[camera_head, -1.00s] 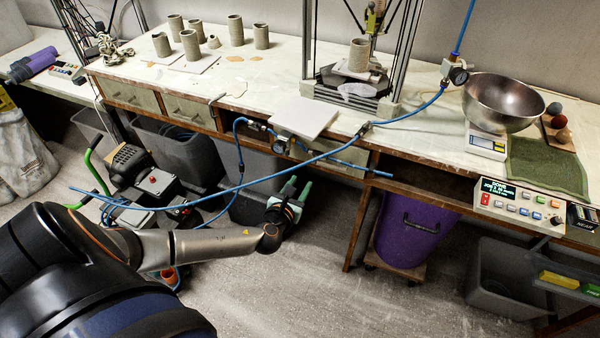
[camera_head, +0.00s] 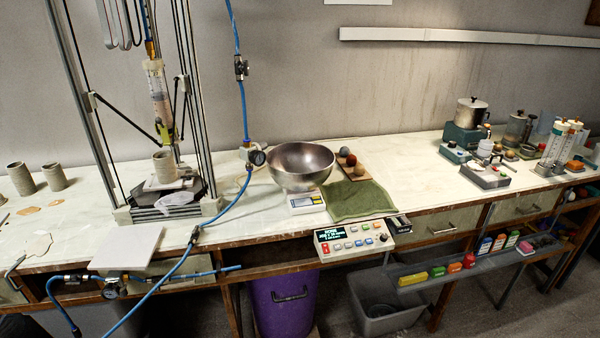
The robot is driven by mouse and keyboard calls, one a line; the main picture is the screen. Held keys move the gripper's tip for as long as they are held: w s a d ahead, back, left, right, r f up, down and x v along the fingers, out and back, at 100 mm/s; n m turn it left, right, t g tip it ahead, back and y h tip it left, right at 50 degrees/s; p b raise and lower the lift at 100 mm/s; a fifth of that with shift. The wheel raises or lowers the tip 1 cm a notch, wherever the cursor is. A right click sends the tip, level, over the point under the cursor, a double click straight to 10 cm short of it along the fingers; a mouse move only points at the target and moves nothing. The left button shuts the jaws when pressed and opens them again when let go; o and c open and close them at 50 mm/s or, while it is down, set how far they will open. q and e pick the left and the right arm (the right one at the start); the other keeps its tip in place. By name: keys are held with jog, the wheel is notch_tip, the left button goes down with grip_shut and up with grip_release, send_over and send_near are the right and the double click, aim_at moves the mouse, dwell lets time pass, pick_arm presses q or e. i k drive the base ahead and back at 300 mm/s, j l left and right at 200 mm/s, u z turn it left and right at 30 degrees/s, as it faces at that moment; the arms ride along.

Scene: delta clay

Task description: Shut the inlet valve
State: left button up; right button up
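A dark inline valve (camera_head: 241,68) sits on the vertical blue hose (camera_head: 245,110) against the wall. Below it, a fitting with a round pressure gauge (camera_head: 257,158) stands at the back of the bench beside the steel bowl. A second valve fitting (camera_head: 75,279) with its own gauge (camera_head: 113,290) is on the bench's front edge at the lower left, with blue hose on both sides. No label shows which is the inlet valve, and the handle positions are too small to read. Neither of my grippers is in view.
A steel bowl (camera_head: 302,166) rests on a scale (camera_head: 306,201). A printer frame (camera_head: 208,207) stands left of it. A control panel (camera_head: 352,240) is on the front edge. A blue hose (camera_head: 160,284) hangs across the lower left. A purple bin (camera_head: 284,305) is below.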

aim_at(74, 281)
jog(key=u, duration=1.5)
